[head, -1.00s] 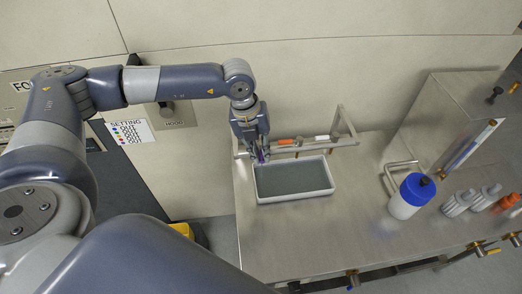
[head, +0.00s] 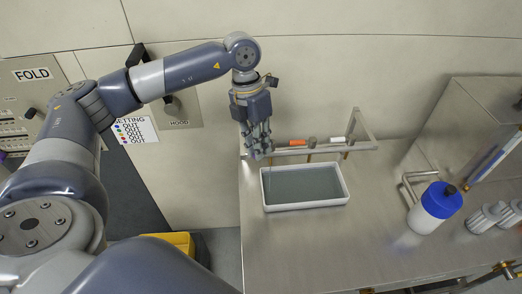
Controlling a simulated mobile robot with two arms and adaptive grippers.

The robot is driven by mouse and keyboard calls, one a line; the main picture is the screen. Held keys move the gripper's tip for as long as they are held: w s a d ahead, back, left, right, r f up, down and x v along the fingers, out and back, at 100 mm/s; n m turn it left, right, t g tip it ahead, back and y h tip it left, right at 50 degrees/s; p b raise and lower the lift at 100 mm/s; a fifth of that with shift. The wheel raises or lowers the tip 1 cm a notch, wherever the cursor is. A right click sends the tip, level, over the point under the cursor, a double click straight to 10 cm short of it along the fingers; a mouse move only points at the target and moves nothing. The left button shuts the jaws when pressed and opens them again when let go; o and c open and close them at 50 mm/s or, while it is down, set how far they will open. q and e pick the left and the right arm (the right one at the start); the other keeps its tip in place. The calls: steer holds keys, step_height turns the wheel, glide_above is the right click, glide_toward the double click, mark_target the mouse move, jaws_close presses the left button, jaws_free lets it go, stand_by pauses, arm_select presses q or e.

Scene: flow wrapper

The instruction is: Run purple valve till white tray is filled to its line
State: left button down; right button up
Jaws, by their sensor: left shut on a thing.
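The white tray (head: 348,196) stands on the steel bench below a pipe rail and holds grey-green liquid. I cannot make out a fill line on it. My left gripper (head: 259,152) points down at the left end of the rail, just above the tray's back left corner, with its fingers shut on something. The purple valve is not visible; the fingers cover that end of the rail. A thin pale streak below the fingers may be a stream, but it is too faint to be sure. My right gripper is out of view.
An orange valve handle (head: 297,143) and a white one (head: 336,140) sit along the rail to the right. A blue-and-white bottle (head: 434,207) stands farther right, near a bent metal handle. The bench in front of the tray is clear.

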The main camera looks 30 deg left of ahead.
arm_select(q)
steer(key=shift+w+a+m, duration=0.1)
steer(key=shift+a+m, duration=0.1)
steer(key=shift+m, duration=0.3)
steer(key=shift+r, duration=0.1)
steer(key=c, duration=1.6)
jaws_free()
steer(key=shift+c, duration=0.2)
step_height(320, 180, up, 12)
steer(key=a, duration=0.2)
steer(key=shift+w+a+b, duration=0.15)
steer(key=shift+w+b, duration=0.15)
steer(key=shift+w, duration=0.05)
